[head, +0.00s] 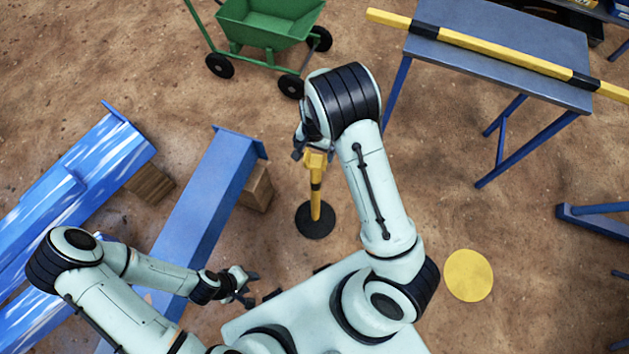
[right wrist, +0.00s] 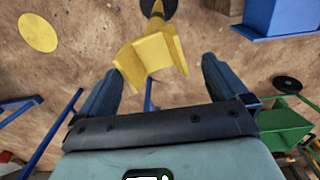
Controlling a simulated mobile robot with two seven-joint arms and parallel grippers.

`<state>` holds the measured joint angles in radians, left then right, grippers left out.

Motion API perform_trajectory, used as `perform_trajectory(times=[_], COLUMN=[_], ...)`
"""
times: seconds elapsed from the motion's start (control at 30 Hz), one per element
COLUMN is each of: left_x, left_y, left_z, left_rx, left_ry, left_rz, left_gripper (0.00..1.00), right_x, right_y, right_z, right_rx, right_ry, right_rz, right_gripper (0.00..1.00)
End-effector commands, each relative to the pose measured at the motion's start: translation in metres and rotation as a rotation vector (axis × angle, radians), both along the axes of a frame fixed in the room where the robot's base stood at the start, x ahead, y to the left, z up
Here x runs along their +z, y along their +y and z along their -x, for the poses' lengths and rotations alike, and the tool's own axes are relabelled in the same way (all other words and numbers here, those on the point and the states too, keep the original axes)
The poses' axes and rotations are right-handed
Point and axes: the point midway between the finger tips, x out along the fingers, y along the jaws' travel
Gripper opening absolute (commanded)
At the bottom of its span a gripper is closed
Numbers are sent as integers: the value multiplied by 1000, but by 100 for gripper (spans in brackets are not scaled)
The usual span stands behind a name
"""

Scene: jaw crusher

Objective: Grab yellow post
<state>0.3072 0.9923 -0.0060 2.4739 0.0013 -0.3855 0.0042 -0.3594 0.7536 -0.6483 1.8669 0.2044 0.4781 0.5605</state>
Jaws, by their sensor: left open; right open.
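The yellow post (head: 316,190) stands upright on a round black base on the dirt, with a black band and a yellow bracket-shaped top. My right gripper (head: 313,150) is open at the top of the post, partly hidden by its own arm. In the right wrist view the post's yellow bracket (right wrist: 150,62) lies between and just beyond the two open fingers (right wrist: 158,82); I cannot tell whether they touch it. My left gripper (head: 243,287) is open and empty, low at the left, away from the post.
A blue beam (head: 205,215) on a wooden block (head: 257,190) lies left of the post. A green cart (head: 265,22) stands behind. A blue table (head: 505,45) bearing a yellow-black bar is at the upper right. A yellow disc (head: 468,275) lies on open dirt at right.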

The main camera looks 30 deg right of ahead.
Motion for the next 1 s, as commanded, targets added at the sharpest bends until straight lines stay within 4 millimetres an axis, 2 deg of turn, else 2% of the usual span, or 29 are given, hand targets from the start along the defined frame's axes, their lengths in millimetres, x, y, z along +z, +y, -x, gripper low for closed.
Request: perform_trajectory(times=[0.23,0.4,0.67,0.77,0.9,0.97,1.0], left_x=[-1,-2,-2,-2,-2,-2,-2], left_y=[0,0,0,0,0,0,0], left_z=[0,1,1,1,1,1,1], left_rx=[0,0,0,0,0,0,0], left_ry=[-1,0,0,0,0,0,0], left_rz=[0,0,0,0,0,0,0], left_gripper=[43,43,43,43,43,43,43], right_x=[-31,-50,-52,-52,-51,-51,-50], right_y=[4,4,4,4,4,4,4], right_z=[9,8,7,7,7,6,5], right_rx=[-1,1,1,1,1,1,1], right_ry=[4,1,-1,-2,-3,-4,-9], right_rz=[0,1,0,-1,0,0,-1], right_gripper=[100,100,100,71,25,6,2])
